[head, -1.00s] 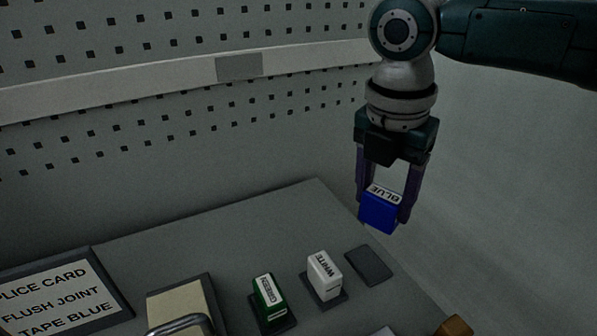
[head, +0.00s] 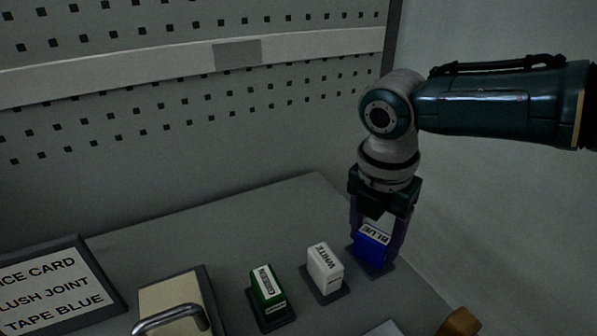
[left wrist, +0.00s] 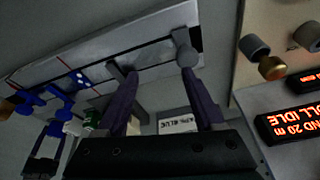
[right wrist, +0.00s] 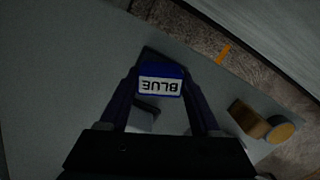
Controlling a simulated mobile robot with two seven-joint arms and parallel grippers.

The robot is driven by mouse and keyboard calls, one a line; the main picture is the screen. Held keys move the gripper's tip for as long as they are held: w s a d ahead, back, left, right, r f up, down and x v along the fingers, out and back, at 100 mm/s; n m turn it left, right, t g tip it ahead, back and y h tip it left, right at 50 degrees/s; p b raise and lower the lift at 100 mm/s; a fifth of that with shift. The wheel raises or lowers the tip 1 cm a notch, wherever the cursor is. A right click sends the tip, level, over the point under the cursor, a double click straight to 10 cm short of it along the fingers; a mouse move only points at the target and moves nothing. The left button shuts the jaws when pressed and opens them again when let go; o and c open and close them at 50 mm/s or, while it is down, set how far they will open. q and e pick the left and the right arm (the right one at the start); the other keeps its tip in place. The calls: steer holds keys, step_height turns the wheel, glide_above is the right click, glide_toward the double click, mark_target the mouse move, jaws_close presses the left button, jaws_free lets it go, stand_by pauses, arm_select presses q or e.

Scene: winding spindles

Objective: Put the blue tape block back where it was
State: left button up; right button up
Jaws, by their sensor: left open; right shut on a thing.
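The blue tape block (head: 370,247), with a white label reading BLUE, is between the fingers of my right gripper (head: 378,235). My right gripper is shut on it, and the block stands at the dark square pad (head: 390,268) at the right end of the row. Whether its underside touches the pad cannot be told. In the right wrist view the blue block (right wrist: 160,84) sits between both fingertips. My left gripper (left wrist: 155,82) shows in the left wrist view, open with nothing between its fingers.
The white block (head: 325,268) and green block (head: 268,292) stand on their own pads to the left. A tan block with a metal handle (head: 172,316) and a sign card (head: 50,290) reading TAPE BLUE are further left. A pegboard wall rises behind.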

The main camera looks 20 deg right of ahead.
mark_target(370, 240)
steer(key=o, duration=1.4)
